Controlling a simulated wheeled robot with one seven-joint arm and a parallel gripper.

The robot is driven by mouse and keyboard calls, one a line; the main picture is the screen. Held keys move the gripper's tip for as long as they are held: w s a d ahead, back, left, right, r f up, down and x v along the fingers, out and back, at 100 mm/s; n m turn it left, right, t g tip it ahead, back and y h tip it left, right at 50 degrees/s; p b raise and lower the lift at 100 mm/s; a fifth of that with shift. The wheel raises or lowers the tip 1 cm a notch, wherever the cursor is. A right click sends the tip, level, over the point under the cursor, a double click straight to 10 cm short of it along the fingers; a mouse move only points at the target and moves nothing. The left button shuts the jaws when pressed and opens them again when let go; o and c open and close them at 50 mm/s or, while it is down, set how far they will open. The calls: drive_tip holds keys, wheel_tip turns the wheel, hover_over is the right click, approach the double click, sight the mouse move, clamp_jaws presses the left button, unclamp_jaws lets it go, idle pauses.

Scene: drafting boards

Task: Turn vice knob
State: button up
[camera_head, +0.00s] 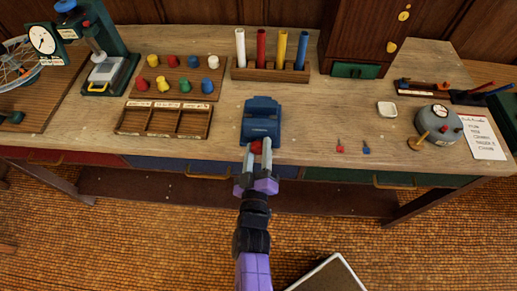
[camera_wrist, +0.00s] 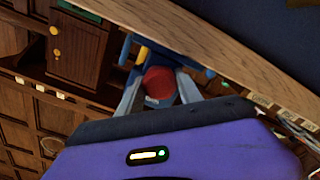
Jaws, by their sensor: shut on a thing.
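A blue vice (camera_head: 262,119) stands near the front edge of the wooden bench, in the middle of the head view. Its red knob (camera_head: 256,147) faces the front, at the bench edge. My gripper (camera_head: 258,150) reaches up from below, with one grey finger on each side of the knob. In the wrist view the round red knob (camera_wrist: 160,83) sits between the two grey fingertips (camera_wrist: 158,90), which close on it. Part of the blue vice (camera_wrist: 180,60) shows behind the knob. The knob's far side is hidden.
A compartment tray (camera_head: 164,121) and a board of coloured pegs (camera_head: 176,84) lie left of the vice. A rack with coloured tubes (camera_head: 270,72) stands behind it. Small red and blue items (camera_head: 340,146) lie to the right. Drawers run under the bench edge.

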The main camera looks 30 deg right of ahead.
drive_tip(key=n, duration=0.2)
drive_tip(key=n+b, duration=0.1)
drive_tip(key=n, duration=0.2)
drive_tip(key=shift+f+n, duration=0.25)
drive_tip(key=shift+n, duration=0.05)
drive_tip(key=shift+n+b, duration=0.65)
drive_tip(key=shift+n, duration=1.25)
drive_tip(key=o, duration=1.4)
drive_tip(key=shift+c, duration=0.2)
drive_tip(key=shift+r, duration=0.1)
drive_tip(key=shift+a, duration=0.1)
